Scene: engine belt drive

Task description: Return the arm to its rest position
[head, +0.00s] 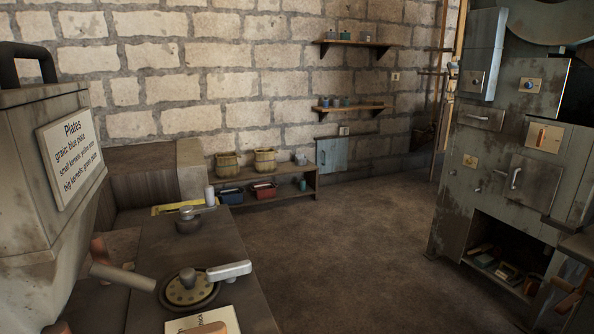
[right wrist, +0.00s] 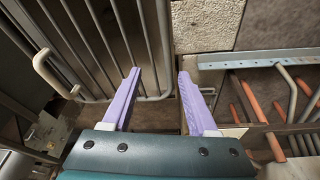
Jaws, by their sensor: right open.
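My right gripper (right wrist: 157,85) shows in the right wrist view. Its two purple fingers are spread apart with nothing between them. Past the fingertips are a metal grille (right wrist: 95,40) of parallel bars on the left and a pale stone block (right wrist: 207,25) on the right. The fingers seem not to touch either, though the distance is hard to judge. Neither gripper shows in the head view, so my left gripper is out of sight.
A grey machine with a sign (head: 72,150) stands at the left, beside a bench with a round perforated disc (head: 190,287). A tall worn cabinet (head: 478,185) stands at the right. Open floor (head: 340,250) lies between. Orange-handled tools (right wrist: 268,125) hang at right in the wrist view.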

